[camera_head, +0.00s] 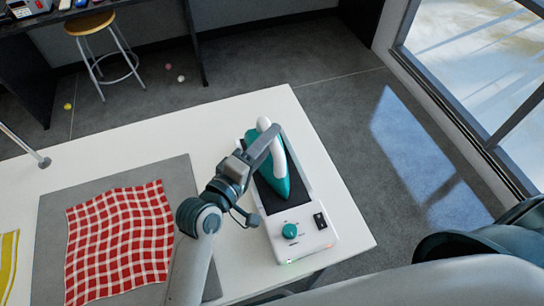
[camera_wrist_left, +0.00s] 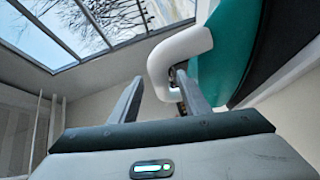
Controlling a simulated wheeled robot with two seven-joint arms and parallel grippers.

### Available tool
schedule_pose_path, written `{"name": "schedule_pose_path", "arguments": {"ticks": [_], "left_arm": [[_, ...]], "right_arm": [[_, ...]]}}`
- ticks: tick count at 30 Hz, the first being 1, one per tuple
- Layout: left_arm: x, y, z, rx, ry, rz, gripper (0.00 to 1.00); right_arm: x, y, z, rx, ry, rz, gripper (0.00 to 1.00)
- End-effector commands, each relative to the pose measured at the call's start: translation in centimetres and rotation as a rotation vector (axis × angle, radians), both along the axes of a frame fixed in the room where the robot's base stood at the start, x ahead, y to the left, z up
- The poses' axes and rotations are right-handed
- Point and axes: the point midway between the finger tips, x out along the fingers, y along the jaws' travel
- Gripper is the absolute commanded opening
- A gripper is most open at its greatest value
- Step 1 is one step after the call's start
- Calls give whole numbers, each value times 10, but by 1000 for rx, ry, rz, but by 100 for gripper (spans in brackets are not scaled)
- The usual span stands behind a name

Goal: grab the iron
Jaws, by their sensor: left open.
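The iron has a teal body (camera_head: 270,178) and a white handle (camera_head: 278,150). It sits on a white station (camera_head: 315,240) with a black pad, a teal dial and a black switch, near the table's right end. My left gripper (camera_head: 272,136) is at the handle. In the left wrist view my left gripper (camera_wrist_left: 157,88) is open, its fingers apart. The white handle (camera_wrist_left: 178,50) curves ahead of and partly between them, with one finger on the side towards the teal body (camera_wrist_left: 228,50). Contact cannot be told. My right gripper is not in view.
The white table (camera_head: 225,125) holds a grey mat (camera_head: 50,220) with a red checked cloth (camera_head: 118,240) on it. A yellow cloth (camera_head: 8,258) lies at the left edge. A stool (camera_head: 90,25) stands beyond. Windows (camera_head: 480,80) are at the right.

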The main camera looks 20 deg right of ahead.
Motion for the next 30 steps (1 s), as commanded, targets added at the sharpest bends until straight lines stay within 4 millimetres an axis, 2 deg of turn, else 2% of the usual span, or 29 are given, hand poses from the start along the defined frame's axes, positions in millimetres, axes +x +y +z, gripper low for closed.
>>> {"name": "schedule_pose_path", "arguments": {"ticks": [14,23,30], "left_arm": [[3,-4,-1,1,2,-1,43],[21,-27,-4,1,2,-1,43],[33,-41,-9,1,1,-2,43]], "right_arm": [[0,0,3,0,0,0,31],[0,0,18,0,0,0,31],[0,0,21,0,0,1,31]]}}
